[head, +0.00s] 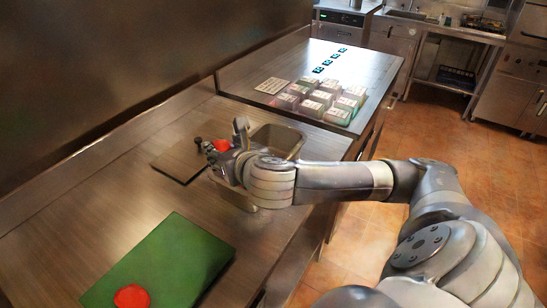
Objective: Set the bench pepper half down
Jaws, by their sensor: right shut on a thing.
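A red pepper half (222,145) is in my right gripper (218,147), above or beside the dark board (165,166) on the steel bench. The gripper is shut on it, and its fingers hide part of it. I cannot tell whether the pepper touches the board. A second red piece (132,297), which looks like another pepper half, lies on the green cutting board (185,250) at the lower left. My left gripper is not in view.
A steel pan or basin (278,139) is just behind my right gripper, partly hidden by it. Several lidded tubs (322,97) and a pale card (272,85) stand on the farther counter. The bench (75,205) between the two boards is clear.

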